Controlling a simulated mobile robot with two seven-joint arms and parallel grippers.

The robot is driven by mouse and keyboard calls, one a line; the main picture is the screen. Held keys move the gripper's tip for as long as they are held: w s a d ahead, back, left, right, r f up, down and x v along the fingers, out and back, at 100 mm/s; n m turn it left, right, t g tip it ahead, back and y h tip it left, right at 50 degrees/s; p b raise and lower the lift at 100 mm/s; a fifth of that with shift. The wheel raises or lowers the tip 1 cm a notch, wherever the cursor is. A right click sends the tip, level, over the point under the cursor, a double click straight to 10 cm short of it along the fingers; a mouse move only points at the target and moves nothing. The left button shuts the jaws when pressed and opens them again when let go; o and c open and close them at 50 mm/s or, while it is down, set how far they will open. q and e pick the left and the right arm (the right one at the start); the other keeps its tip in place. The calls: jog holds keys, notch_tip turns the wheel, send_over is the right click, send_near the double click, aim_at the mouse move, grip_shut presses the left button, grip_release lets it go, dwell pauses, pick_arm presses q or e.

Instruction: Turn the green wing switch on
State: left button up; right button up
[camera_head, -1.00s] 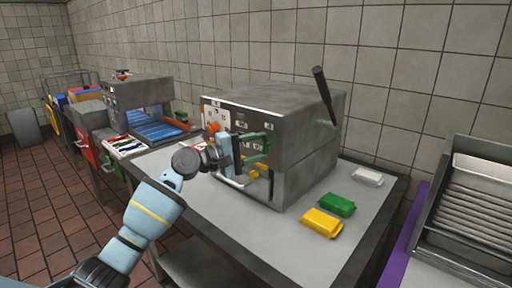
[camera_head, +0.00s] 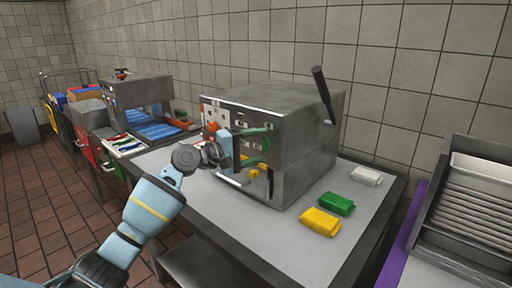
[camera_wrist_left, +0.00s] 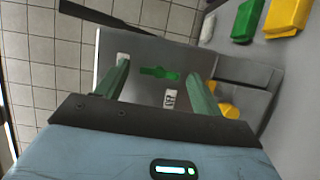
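The green wing switch (camera_wrist_left: 160,73) is on the grey panel of the metal machine (camera_head: 290,105). In the left wrist view it lies between the two green fingers of my left gripper (camera_wrist_left: 160,69), with a gap on each side. My left gripper (camera_head: 264,144) is open in front of the machine's panel in the head view. I cannot pick out the switch in the head view, where the gripper covers part of the panel. My right gripper is not in view.
A black lever (camera_head: 323,94) rises from the machine's side. Yellow (camera_head: 320,222), green (camera_head: 337,204) and white (camera_head: 366,175) blocks lie on the table (camera_head: 255,228) to its right. A second machine (camera_head: 145,92) stands at the left. A tray rack (camera_head: 466,215) stands at the right.

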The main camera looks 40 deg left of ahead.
pick_arm(q)
jog(key=b+v, duration=0.1)
jog(key=v, duration=0.6)
jog(key=shift+s+a, duration=0.15)
jog(key=shift+s, duration=0.25)
dwell(0.5)
